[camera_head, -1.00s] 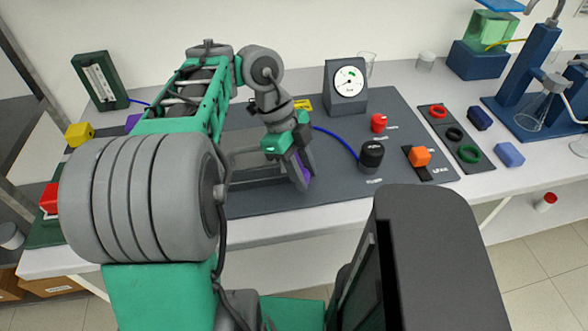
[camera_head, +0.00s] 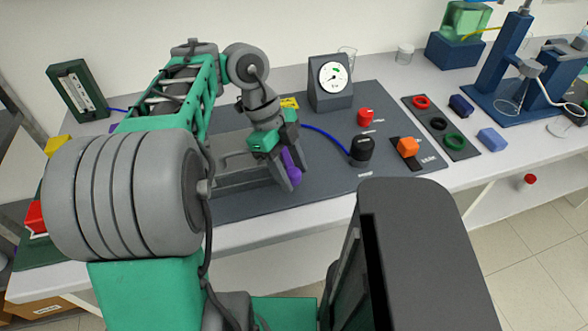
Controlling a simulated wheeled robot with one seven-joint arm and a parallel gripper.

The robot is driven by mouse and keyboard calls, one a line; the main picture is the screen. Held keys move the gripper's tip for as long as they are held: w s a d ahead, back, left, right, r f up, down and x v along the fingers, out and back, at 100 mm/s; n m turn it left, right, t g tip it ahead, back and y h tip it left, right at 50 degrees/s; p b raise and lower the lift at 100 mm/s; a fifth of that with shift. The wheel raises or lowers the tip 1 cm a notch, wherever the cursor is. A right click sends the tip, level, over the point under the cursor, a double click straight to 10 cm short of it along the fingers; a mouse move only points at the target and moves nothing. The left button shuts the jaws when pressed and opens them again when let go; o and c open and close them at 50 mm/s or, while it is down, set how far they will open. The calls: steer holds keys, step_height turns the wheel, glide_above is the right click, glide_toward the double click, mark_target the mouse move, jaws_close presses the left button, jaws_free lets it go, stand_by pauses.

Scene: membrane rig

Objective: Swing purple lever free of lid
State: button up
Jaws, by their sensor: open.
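The purple lever (camera_head: 292,168) shows at the right end of the grey rig, partly hidden by my gripper. My gripper (camera_head: 292,178) is open, its fingers pointing down at the lever. I cannot tell whether the fingers touch it. The grey rig with its lid (camera_head: 232,160) lies on the dark mat, largely covered by my arm. A second bit of purple (camera_head: 114,127) shows at the rig's left, behind my arm. Whether the right lever still lies over the lid is hidden.
A dial gauge (camera_head: 331,78) stands behind. A blue tube (camera_head: 325,134) runs to the black knob. The mat's front right is clear.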

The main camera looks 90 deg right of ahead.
steer(key=shift+o, duration=0.3)
steer(key=shift+r, duration=0.15)
steer(key=p+v, duration=0.4)
steer(key=v, duration=0.3)
steer(key=shift+w+r, duration=0.15)
steer(key=shift+r, duration=0.05)
